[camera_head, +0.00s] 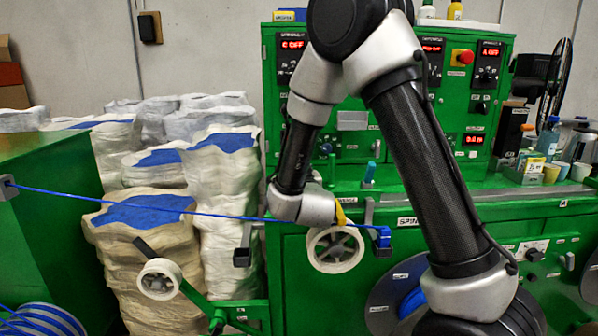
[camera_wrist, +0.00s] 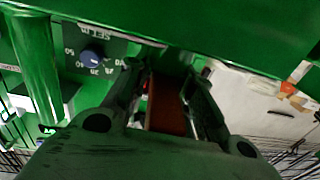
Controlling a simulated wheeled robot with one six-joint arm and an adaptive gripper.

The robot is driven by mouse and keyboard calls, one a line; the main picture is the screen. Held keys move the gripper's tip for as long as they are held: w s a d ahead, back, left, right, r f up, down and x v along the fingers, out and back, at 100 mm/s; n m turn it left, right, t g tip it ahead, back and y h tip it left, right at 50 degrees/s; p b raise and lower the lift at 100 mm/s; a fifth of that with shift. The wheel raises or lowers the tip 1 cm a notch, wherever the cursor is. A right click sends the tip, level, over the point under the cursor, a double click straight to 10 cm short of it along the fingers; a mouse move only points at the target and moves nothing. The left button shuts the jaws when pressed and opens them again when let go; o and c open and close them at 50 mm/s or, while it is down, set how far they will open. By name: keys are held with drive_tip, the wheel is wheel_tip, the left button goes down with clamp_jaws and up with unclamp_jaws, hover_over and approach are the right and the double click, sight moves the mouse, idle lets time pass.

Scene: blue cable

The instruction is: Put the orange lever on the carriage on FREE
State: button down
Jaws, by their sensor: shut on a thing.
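An orange-red piece, apparently the orange lever (camera_wrist: 167,106), lies between the two fingers of my gripper (camera_wrist: 164,84) in the wrist view. The fingers are shut on it. In the head view my wrist is low in front of the green machine, and a yellow-orange bit (camera_head: 340,214) shows at its tip, just above a white spoked wheel (camera_head: 335,249). My gripper's fingers are mostly hidden there by my wrist. The carriage cannot be made out clearly, and the FREE label is not readable in either view.
A second wheel (camera_head: 160,279) sits on a green arm at lower left. A numbered dial (camera_wrist: 92,58) is near my gripper. White sacks (camera_head: 225,190) stand at left.

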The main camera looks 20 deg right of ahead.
drive_tip(key=c, duration=1.4)
unclamp_jaws()
drive_tip(key=shift+o, duration=0.2)
drive_tip(key=shift+r, duration=0.1)
wheel_tip(320, 180, up, 10)
drive_tip(key=shift+f, duration=0.1)
